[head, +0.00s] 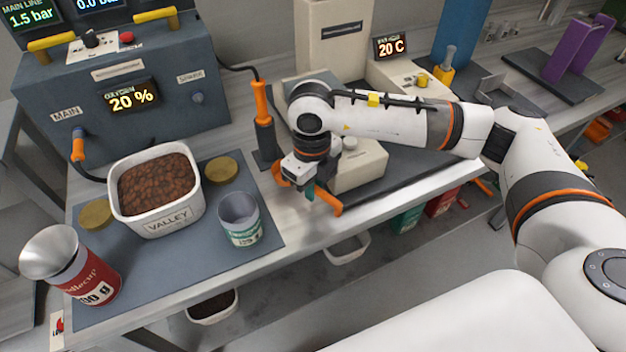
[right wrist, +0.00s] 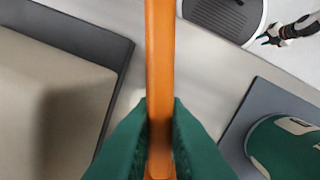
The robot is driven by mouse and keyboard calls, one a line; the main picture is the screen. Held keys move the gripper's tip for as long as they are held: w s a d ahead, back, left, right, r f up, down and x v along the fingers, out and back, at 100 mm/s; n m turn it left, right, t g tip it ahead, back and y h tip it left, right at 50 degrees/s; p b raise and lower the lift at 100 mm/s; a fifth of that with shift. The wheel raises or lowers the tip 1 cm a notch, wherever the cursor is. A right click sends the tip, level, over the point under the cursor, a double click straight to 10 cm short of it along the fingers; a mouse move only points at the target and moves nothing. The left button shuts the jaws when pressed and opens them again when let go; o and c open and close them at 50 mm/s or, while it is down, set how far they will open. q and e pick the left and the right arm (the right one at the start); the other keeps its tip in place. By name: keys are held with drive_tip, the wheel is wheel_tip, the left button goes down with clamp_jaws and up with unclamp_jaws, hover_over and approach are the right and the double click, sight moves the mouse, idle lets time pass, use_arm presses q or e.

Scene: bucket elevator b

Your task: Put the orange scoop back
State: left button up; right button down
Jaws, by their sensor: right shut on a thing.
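The orange scoop shows as a long orange bar (head: 327,204) at my right gripper (head: 308,191), over the front part of the bench. In the right wrist view the orange bar (right wrist: 160,60) runs upright between the teal fingers of my right gripper (right wrist: 160,125), which are shut on it. The scoop's bowl cannot be made out. A dark upright holder (head: 267,150) with an orange-handled tool (head: 262,103) stands just left of the gripper. What seems to be my left gripper (right wrist: 270,39) shows small and far off in the right wrist view; its jaws are too small to read.
A white VALLEY tub (head: 170,222) of brown pellets, an open green-labelled tin (head: 241,234) and a red-labelled can (head: 88,287) stand on the grey mat (head: 150,277). A beige box (head: 360,172) is close right of the gripper. The bench's front edge runs below it.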

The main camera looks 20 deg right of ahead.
sight(313, 207)
drive_tip(key=shift+f+b, duration=0.3)
drive_tip(key=shift+f, duration=0.6)
drive_tip(key=shift+s+f+b, duration=0.1)
drive_tip(key=shift+f+b, duration=0.75)
drive_tip(key=shift+f, duration=0.05)
